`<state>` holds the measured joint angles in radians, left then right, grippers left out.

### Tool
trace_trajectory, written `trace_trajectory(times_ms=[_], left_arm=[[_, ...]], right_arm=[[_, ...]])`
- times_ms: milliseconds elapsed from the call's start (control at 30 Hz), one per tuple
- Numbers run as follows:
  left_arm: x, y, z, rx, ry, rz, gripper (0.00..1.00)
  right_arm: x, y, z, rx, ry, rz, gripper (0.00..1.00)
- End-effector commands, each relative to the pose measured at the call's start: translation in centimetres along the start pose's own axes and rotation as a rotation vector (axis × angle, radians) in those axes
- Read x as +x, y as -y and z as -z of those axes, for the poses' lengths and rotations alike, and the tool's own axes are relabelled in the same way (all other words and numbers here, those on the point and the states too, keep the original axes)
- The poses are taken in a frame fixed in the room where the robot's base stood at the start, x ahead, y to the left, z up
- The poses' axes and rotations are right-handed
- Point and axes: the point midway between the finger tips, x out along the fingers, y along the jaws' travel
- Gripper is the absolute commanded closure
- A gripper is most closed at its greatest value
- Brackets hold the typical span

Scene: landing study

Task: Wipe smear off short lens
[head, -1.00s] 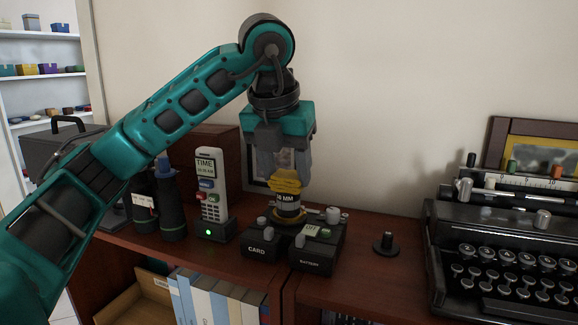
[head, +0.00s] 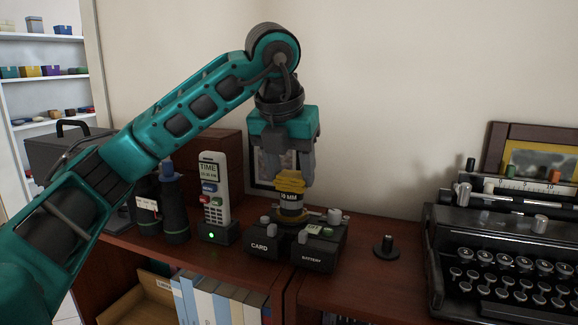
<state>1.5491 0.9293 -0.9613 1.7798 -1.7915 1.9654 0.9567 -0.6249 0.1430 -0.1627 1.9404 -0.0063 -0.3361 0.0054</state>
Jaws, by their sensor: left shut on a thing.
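The short lens (head: 291,204) stands upright on a black device with parts labelled CARD (head: 262,249) and BATTERY (head: 313,257). Its dark barrel carries white lettering ending in "MM". A yellow folded cloth (head: 291,181) lies at the lens's top. My left gripper (head: 291,172) points down from above and is shut on the cloth, which appears to touch the lens top. No smear can be made out; the cloth and fingers hide the lens's upper face. My right gripper is not in view.
A cordless phone (head: 212,195) in its dock and dark binoculars (head: 172,208) stand to the left. A small black knob (head: 383,246) stands to the right, then a typewriter (head: 510,260). Bare shelf top (head: 375,280) lies in front of the knob.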

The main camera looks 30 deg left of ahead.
Motion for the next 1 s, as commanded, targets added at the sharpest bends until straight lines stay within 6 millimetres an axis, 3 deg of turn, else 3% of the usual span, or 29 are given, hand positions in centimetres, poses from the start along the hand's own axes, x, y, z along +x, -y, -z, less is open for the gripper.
trace_trajectory(times_ms=[467,700,1000], left_arm=[[-4.2,0.0,-1.6,-0.001,-0.005,-0.003,0.94],[-5.9,0.1,-2.3,0.0,-0.002,-0.001,0.94],[-6.3,0.1,-2.4,0.0,-0.003,0.0,0.94]], right_arm=[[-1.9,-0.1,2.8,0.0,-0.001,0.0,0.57],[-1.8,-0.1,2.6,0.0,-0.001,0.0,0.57],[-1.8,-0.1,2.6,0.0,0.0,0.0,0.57]])
